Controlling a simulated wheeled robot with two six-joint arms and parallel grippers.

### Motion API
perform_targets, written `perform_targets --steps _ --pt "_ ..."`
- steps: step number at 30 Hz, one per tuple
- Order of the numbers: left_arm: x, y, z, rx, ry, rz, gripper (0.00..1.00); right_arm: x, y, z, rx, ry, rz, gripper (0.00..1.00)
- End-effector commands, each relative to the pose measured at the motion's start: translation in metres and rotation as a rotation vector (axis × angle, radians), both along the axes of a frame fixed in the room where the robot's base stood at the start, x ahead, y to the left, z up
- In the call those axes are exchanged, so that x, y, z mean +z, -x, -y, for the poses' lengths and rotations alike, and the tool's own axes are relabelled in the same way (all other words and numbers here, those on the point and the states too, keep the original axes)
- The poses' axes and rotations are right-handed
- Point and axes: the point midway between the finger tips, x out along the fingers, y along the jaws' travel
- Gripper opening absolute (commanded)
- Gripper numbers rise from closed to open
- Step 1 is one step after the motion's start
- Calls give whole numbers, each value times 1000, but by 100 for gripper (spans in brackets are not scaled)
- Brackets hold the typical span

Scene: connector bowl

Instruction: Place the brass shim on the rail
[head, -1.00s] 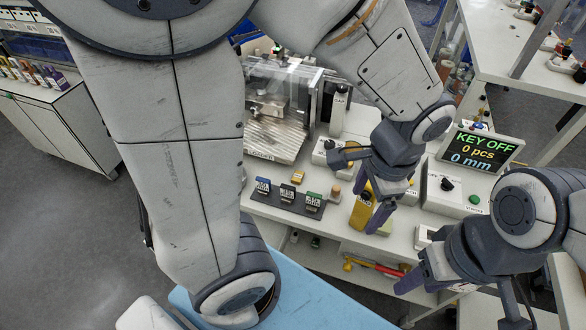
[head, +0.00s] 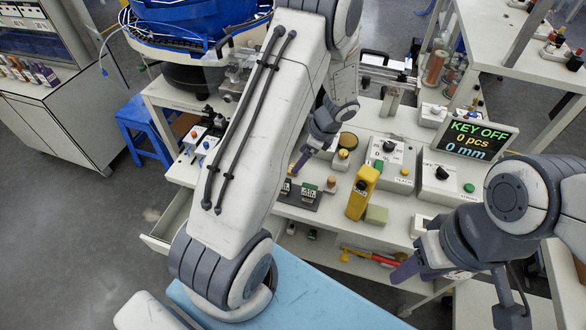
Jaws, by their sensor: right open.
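My left arm reaches across the middle of the head view, and its gripper (head: 304,158) hangs over the bench near the dark block holder. One purple finger shows, and I cannot tell whether the jaws are open or shut. My right gripper (head: 422,268) is open at the lower right, in front of the bench edge and away from the bench items. I cannot make out the brass shim. I cannot pick out the rail for sure; my left arm covers part of the bench.
Control boxes (head: 395,160) and a KEY OFF display (head: 478,138) stand to the right. A blue bowl (head: 190,22) is at the back left. A dark holder (head: 300,198) bears small blocks.

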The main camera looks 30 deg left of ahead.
Motion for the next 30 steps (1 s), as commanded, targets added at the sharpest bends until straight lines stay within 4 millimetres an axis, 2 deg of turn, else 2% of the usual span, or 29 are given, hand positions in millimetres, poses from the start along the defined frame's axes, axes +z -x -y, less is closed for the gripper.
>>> perform_targets --steps 10,19,20,21,26,27,30 --pt "-43 1 -16 1 0 -3 90 6 0 0 0 0 0 49" --pt "-48 1 -17 1 0 0 90 6 0 0 0 0 0 49" --pt "-48 1 -17 1 0 0 82 6 0 0 0 0 0 49" --pt "-48 1 -17 1 0 0 67 6 0 0 0 0 0 49" --pt "-48 1 -17 1 0 0 6 6 0 0 0 0 0 49" --pt "-48 1 -17 1 0 0 0 6 0 0 0 0 0 49" --pt "-48 1 -17 1 0 0 0 6 0 0 0 0 0 49"
